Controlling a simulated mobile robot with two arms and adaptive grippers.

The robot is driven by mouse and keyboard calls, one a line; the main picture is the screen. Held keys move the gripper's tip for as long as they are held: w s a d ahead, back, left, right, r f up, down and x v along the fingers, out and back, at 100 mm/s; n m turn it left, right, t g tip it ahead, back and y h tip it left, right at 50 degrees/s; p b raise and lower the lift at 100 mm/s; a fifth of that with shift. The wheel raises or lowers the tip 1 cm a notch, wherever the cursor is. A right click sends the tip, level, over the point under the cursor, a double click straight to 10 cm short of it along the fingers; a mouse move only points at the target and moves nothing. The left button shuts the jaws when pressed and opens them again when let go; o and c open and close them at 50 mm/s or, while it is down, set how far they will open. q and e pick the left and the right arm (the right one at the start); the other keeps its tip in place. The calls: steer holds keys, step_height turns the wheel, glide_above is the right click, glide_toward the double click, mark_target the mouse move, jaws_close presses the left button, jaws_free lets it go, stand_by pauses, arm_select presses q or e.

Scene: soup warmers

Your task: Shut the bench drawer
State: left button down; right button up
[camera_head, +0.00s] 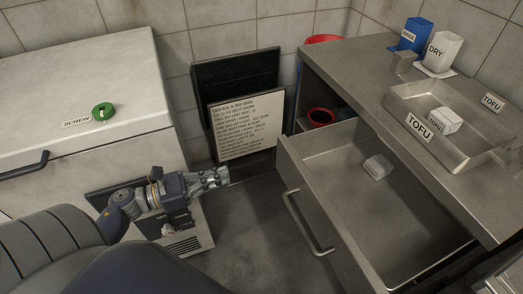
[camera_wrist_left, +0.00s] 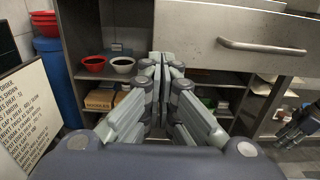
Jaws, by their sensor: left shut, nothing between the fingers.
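My left gripper (camera_head: 224,176) is shut and empty, left of the drawer front with a gap between in the head view. Its closed fingertips (camera_wrist_left: 160,60) show in the wrist view near the drawer's left edge. A dark gripper (camera_wrist_left: 297,128), apparently my right one, shows at the right edge; its jaws are unclear.
A menu board (camera_head: 246,126) leans on the wall behind my left gripper. The bench top holds a TOFU tray (camera_head: 470,160) and a DRY container (camera_head: 441,50). Shelves with bowls (camera_wrist_left: 122,65) lie below. Floor between is clear.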

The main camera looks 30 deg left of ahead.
mark_target(278, 158)
arm_select(q)
steer(key=p+x, duration=0.1)
steer(key=x, duration=1.2)
steer(key=shift+w+d+r, duration=0.1)
steer(key=shift+w+d, duration=0.1)
steer(key=shift+w, duration=0.1)
arm_select(e)
steer(key=s+f, duration=0.1)
steer(key=f, duration=0.1)
steer(key=s+f, duration=0.1)
steer(key=shift+d+f, duration=0.15)
steer(key=shift+f, duration=0.2)
arm_select(q)
steer(key=shift+w+d, duration=0.2)
steer(key=shift+w, duration=0.05)
steer(key=b+x, duration=0.3)
steer(key=x, duration=1)
steer(key=b+x, duration=0.3)
steer(key=x, duration=0.7)
steer(key=shift+w+d, duration=0.4)
steer(key=shift+r, duration=0.35)
arm_select(e)
step_height(278, 158, up, 22)
steer(key=w+t, duration=0.1)
steer(key=w, duration=0.1)
steer(key=shift+f, duration=0.2)
arm_select(q)
steer(key=shift+w+r, duration=0.1)
arm_select(e)
steer(key=shift+s+f, duration=0.1)
